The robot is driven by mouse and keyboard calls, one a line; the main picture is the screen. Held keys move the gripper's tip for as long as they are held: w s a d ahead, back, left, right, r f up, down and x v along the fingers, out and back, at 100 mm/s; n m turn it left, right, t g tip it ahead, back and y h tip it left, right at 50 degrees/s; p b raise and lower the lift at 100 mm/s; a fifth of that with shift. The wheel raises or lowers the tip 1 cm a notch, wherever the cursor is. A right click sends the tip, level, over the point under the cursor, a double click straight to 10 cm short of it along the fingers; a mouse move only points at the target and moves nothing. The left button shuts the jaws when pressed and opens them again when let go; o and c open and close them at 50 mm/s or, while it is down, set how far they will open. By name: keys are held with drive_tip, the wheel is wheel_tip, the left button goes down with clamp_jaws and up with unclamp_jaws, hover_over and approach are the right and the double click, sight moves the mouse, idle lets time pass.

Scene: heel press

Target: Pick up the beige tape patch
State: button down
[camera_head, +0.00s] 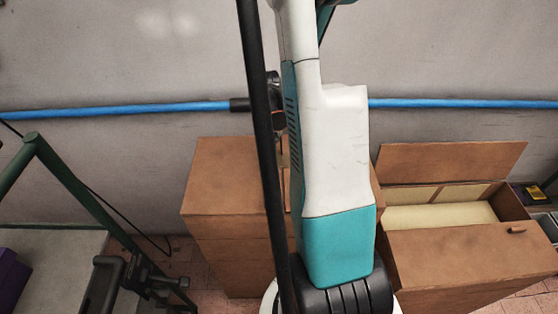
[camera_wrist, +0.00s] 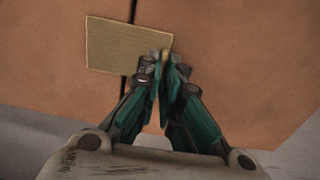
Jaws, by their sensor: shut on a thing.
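The beige tape patch (camera_wrist: 125,46) is a flat, slightly tilted rectangle in the wrist view. It lies across a dark vertical seam in a brown surface (camera_wrist: 230,50). My gripper (camera_wrist: 168,62) is shut on the patch at its lower right corner. The fingertips hide that corner, and a beige sliver shows between them. I cannot tell whether the patch still touches the surface.
A brown cardboard-like box (camera_head: 230,180) stands behind my arm. An open brown box (camera_head: 455,255) with pale yellow contents (camera_head: 440,217) stands at the right. A blue pipe (camera_head: 130,110) runs along the grey wall. A green metal frame (camera_head: 75,185) stands at the left.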

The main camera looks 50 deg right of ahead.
wheel_tip(320, 180, up, 23)
drive_tip(key=p, duration=0.7)
idle(0.4)
